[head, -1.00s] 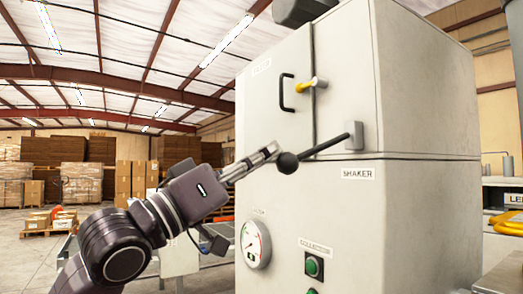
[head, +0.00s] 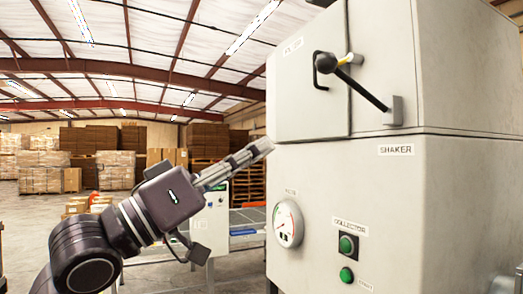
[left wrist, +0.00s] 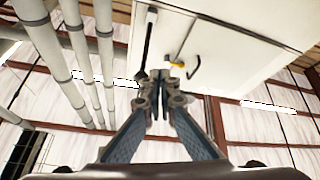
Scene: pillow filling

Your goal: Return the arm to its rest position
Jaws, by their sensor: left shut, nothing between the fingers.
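My left arm comes in from the lower left of the head view. Its left gripper (head: 265,148) is shut and empty, with its fingertips pointing up and right in front of the grey cabinet (head: 465,190). The black shaker lever (head: 365,90) tilts up to the left, its ball knob (head: 326,63) above and right of the gripper and apart from it. In the left wrist view, the shut fingers (left wrist: 160,76) point toward the cabinet, and the lever (left wrist: 149,35) shows beyond them. My right gripper is not in view.
A conveyor (head: 245,218) stands behind the arm. Stacked boxes (head: 115,170) line the far wall. Floor at left is open.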

